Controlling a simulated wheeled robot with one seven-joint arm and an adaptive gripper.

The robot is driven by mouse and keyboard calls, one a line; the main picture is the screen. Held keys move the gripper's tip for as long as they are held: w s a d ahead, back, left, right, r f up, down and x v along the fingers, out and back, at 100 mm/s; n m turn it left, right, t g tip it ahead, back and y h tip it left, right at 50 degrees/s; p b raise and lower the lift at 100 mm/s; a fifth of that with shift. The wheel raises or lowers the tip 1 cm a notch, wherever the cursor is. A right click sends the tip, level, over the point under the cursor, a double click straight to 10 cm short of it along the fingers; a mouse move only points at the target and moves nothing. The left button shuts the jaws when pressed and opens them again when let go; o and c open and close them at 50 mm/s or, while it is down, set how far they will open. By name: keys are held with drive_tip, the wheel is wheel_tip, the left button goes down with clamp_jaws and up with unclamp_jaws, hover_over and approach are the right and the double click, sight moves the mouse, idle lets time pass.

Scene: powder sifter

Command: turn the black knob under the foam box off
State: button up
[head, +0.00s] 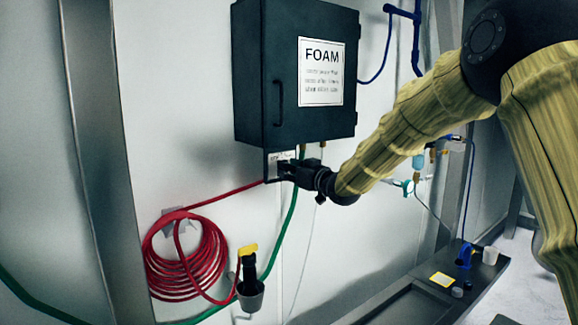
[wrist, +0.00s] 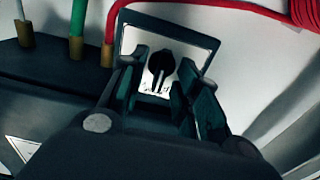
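The black foam box (head: 268,85) with a FOAM label hangs on the wall in the head view. A small white plate (head: 273,158) sits just under it, partly hidden by my gripper (head: 284,171). In the wrist view the black knob (wrist: 161,64) stands on the white plate with printed marks (wrist: 146,86), inside a dark frame. My gripper (wrist: 155,95) is open, with one finger on each side of the knob's lower part in the picture. I cannot tell whether the fingers touch the knob.
A red hose (head: 190,258) hangs coiled on the wall at lower left, and a green hose (head: 289,220) runs down from the box. A black holder with a yellow-topped tool (head: 248,275) is below. A dark bench (head: 400,300) stands at lower right.

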drive_tip(key=shift+w+a, duration=0.15)
drive_tip(key=shift+w, duration=0.05)
clamp_jaws()
